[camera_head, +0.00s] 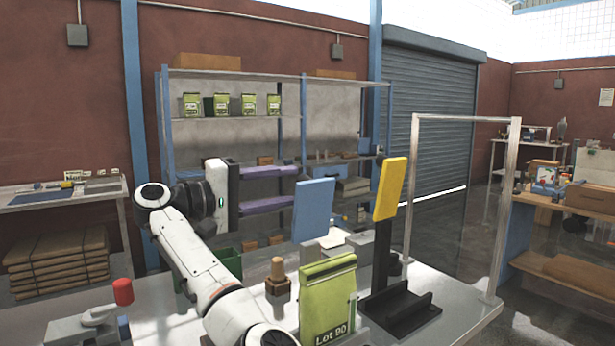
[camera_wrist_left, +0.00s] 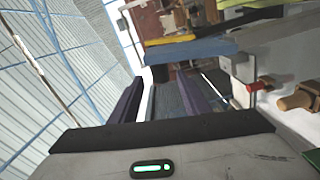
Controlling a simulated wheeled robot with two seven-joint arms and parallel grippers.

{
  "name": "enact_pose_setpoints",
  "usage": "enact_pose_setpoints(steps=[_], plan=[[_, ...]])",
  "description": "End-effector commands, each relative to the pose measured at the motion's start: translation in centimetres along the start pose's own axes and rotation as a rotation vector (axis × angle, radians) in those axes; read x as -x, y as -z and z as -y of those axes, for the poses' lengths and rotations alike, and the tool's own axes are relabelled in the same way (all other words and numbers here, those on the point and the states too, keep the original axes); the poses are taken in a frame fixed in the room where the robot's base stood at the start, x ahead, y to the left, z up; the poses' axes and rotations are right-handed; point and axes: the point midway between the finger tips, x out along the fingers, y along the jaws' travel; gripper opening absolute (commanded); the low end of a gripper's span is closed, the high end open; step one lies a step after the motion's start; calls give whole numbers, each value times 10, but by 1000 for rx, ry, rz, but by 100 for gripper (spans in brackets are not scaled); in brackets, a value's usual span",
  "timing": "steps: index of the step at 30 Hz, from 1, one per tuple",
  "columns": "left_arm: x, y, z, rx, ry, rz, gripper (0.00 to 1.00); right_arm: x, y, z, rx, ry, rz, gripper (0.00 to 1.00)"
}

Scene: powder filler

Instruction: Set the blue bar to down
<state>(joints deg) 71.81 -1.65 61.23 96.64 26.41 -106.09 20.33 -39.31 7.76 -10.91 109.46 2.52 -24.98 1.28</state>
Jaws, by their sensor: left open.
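The blue bar (camera_head: 314,210) is a flat blue plate that stands raised, nearly upright, above the metal table. In the left wrist view the blue bar (camera_wrist_left: 190,50) lies across the picture beyond my fingertips. My left gripper (camera_head: 294,187) has two purple fingers spread apart with nothing between them. It is just left of the bar's upper part in the head view. In the wrist view the left gripper (camera_wrist_left: 159,83) points toward the bar with a gap in between. I cannot tell the exact depth of that gap. My right gripper is in no view.
A yellow plate (camera_head: 390,188) on a black stand is right of the blue bar. A green Lot 90 bag (camera_head: 328,300), a wooden knob (camera_head: 278,270) and a red knob (camera_head: 122,291) stand on the table. A metal frame (camera_head: 411,175) rises at the right end.

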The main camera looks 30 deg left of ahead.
Motion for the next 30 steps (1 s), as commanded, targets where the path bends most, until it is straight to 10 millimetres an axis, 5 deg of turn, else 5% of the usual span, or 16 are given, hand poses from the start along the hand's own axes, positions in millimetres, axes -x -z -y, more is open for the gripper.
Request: enact_pose_setpoints(steps=[15, 30], plan=[[-83, 0, -2, 0, 0, 2, 42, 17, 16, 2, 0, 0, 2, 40], [-98, 1, 1, -3, 3, -2, 37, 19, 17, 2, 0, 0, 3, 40]])
